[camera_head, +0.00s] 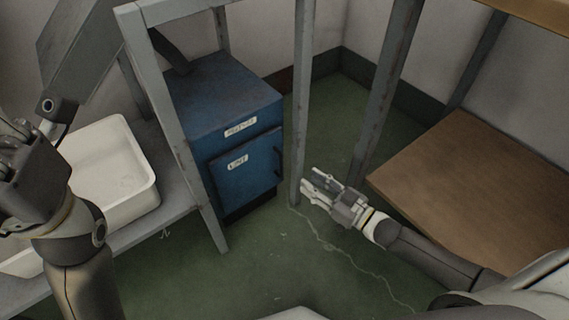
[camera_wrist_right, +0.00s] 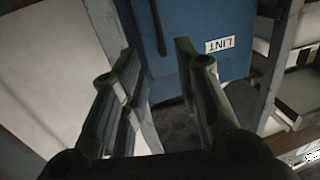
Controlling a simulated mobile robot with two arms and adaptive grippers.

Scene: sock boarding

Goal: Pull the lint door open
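The lint door (camera_head: 246,176) is the blue front panel of a blue cabinet (camera_head: 222,97), with a "LINT" label (camera_head: 238,162) and a dark vertical handle (camera_head: 277,161) at its right edge. The door looks shut. In the right wrist view the door (camera_wrist_right: 215,68) and its dark handle (camera_wrist_right: 158,28) lie beyond the fingers. My right gripper (camera_head: 308,187) is open and empty, to the right of the door and apart from the handle. It also shows in the right wrist view (camera_wrist_right: 155,65). My left gripper (camera_head: 18,135) is at the far left; its fingertips are partly cut off.
Grey frame posts (camera_head: 301,100) stand near the cabinet, one close behind my right gripper. A white basin (camera_head: 109,172) sits on a grey bench at left. A brown board (camera_head: 480,185) is at right. Green floor (camera_head: 285,255) in front of the cabinet is clear.

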